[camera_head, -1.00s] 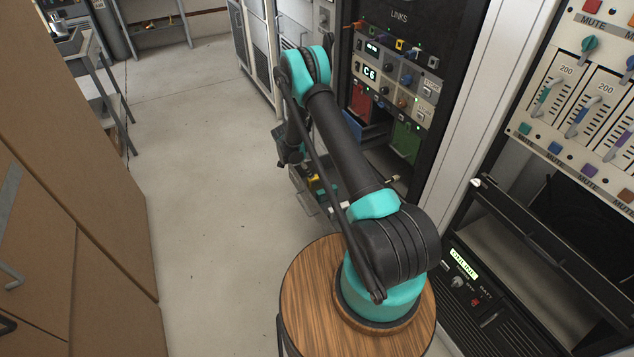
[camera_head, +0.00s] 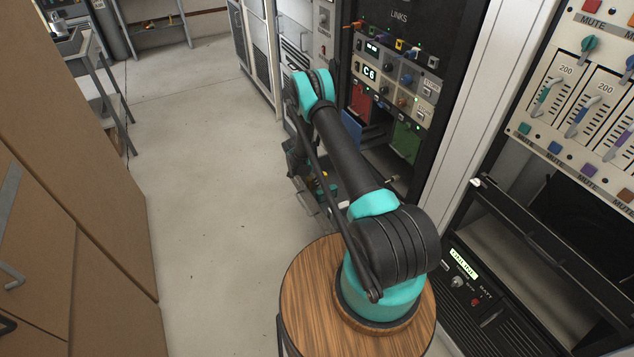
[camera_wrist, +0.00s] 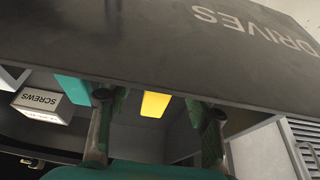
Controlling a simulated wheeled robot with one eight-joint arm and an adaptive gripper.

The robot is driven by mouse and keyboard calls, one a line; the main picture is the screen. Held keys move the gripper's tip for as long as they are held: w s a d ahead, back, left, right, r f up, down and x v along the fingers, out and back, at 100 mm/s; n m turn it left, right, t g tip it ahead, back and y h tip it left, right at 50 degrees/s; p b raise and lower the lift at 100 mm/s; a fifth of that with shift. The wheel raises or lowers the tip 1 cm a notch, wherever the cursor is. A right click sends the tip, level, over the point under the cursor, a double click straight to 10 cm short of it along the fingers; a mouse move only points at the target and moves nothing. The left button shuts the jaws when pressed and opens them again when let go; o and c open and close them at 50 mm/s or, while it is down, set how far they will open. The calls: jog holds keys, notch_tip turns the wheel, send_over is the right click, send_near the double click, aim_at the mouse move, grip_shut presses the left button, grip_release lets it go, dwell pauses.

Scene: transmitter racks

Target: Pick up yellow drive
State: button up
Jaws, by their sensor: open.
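The yellow drive (camera_wrist: 154,104) shows in the wrist view, below a dark panel lettered DRIVES. It sits between my two gripper fingers in the picture, with visible space on both sides. My gripper (camera_wrist: 159,108) is open and empty, its fingers pointing toward the drive area. I cannot tell how far the fingertips are from the drive. In the head view, my arm largely hides the gripper, and a small yellow spot (camera_head: 333,188) shows low beside the rack.
A teal block (camera_wrist: 73,90) is left of the yellow drive. A box lettered SCREWS (camera_wrist: 38,103) stands farther left. The DRIVES panel (camera_wrist: 180,40) spans the area above the fingers. A rack (camera_head: 410,75) stands right of my arm; open floor (camera_head: 210,170) lies left.

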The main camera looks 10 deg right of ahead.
grip_shut()
dwell(0.4)
